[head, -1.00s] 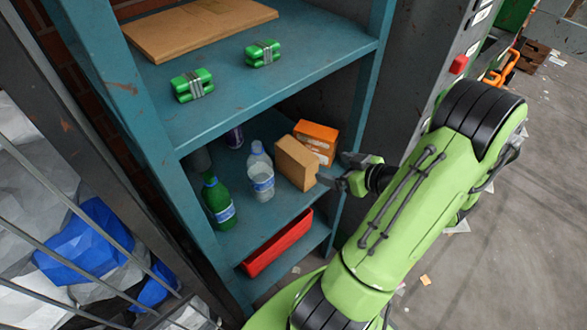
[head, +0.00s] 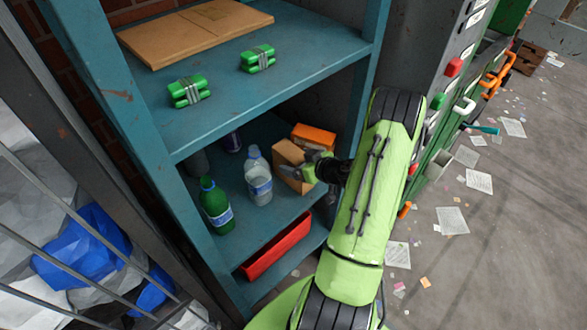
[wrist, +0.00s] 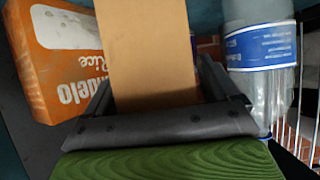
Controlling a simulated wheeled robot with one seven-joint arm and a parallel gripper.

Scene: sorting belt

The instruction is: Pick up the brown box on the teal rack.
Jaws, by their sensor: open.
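The brown box (head: 289,166) stands on the lower shelf of the teal rack (head: 227,173), in front of an orange rice box. My gripper (head: 303,171) is at the box's near right side and covers part of it in the head view. In the wrist view the brown box (wrist: 150,50) rises between the two open fingers of my gripper (wrist: 157,95). A narrow gap seems to show beside the box; contact with the fingers cannot be told. The box's lower part is hidden by my gripper.
The orange rice box (head: 315,137) stands right behind the brown box. A clear bottle (head: 258,178) and a green bottle (head: 215,206) stand to its left. A red tray (head: 277,246) sits lower down. The upper shelf overhangs, with green bundles (head: 187,92) on it.

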